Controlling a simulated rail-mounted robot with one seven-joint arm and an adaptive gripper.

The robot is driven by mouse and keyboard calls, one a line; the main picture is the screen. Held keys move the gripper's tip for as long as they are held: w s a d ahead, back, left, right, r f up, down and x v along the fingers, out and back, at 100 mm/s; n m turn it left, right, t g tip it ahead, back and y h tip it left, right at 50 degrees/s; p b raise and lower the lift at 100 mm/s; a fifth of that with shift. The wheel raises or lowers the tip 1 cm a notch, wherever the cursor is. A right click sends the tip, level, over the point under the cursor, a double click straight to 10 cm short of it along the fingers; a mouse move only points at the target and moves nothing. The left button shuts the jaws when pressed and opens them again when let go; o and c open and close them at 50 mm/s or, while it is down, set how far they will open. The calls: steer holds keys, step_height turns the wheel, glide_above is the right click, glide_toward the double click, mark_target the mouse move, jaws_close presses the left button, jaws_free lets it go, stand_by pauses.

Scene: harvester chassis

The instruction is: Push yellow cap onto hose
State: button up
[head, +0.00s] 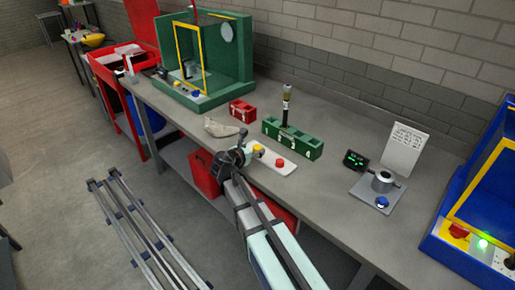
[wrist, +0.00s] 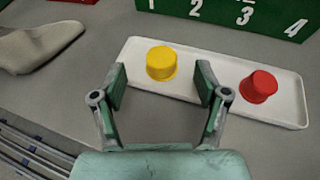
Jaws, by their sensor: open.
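The yellow cap (wrist: 161,62) sits on a white tray (wrist: 210,88), left of a red cap (wrist: 259,86). In the wrist view my gripper (wrist: 161,83) is open, with one finger on each side of the yellow cap and a gap to it. I cannot tell how high the fingers are above the tray. In the head view the yellow cap (head: 258,149) shows just beyond my gripper (head: 248,150), and the red cap (head: 280,163) lies to its right. A hose-like upright piece (head: 287,103) stands in a green numbered block (head: 292,138); I cannot make out its end clearly.
The green block stands close behind the tray. A small red box (head: 242,111) and a pale cloth-like object (head: 222,127) lie to the left. A grey fixture (head: 378,190) with a cylinder stands at the right. The bench between tray and fixture is clear.

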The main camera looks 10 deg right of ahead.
mark_target(257, 147)
steer(key=p+x, duration=0.1)
steer(key=x, duration=0.3)
steer(key=shift+w+d+p, duration=0.15)
steer(key=shift+p, duration=0.15)
steer(key=shift+w+d+f, duration=0.15)
steer(key=shift+f, duration=0.05)
steer(key=c, duration=0.8)
